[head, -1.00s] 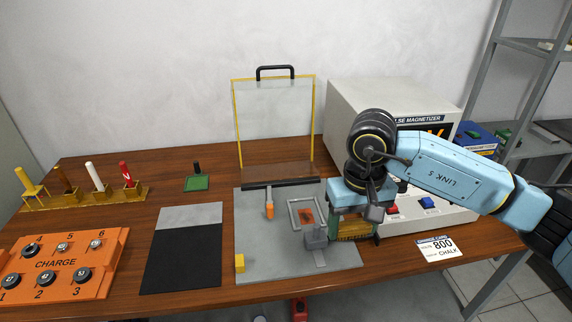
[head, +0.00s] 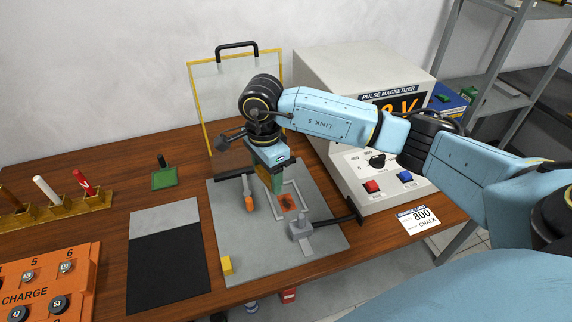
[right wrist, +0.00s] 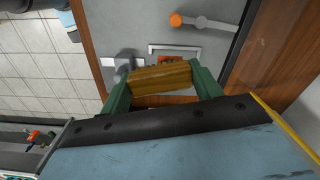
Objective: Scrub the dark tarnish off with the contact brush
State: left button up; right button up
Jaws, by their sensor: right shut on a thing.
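My right gripper (head: 272,186) is above the grey plate (head: 225,240), at the far left side of a pale rectangular frame (head: 300,190). In the right wrist view its green fingers are shut on the contact brush (right wrist: 160,77), a yellow-brown wooden block. The brush's underside is hidden, and I cannot tell whether it touches anything. An orange-brown patch with dark marks (head: 288,202) lies inside the frame, partly uncovered beside the fingers. It also shows just beyond the brush in the right wrist view (right wrist: 172,59). My left gripper is not in view.
A grey clamp-like block (head: 300,228) stands at the frame's near side. An orange-tipped lever (head: 249,203) is left of the gripper. A clear yellow-edged guard (head: 205,110) stands behind. The pulse magnetizer (head: 335,75) is at the back right. A black mat (head: 165,262) lies left.

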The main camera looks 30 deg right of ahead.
pick_arm(q)
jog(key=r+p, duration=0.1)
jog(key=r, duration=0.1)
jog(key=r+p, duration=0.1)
jog(key=p, duration=0.1)
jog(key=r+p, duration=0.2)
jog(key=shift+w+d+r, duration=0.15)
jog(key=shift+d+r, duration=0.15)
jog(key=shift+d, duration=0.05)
pick_arm(e)
jog(key=d+f+m, duration=0.2)
jog(key=d+m, duration=0.1)
jog(key=m, duration=0.7)
jog(key=w+d+f+m, duration=0.1)
jog(key=d+f+m, duration=0.1)
jog(key=m, duration=0.9)
jog(key=shift+d+f, duration=0.25)
jog(key=shift+d, duration=0.3)
jog(key=shift+w, duration=0.15)
jog(key=shift+f+b, duration=1.5)
jog(key=shift+f, duration=0.5)
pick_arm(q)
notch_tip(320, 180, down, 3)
pick_arm(e)
jog(key=shift+r, duration=0.1)
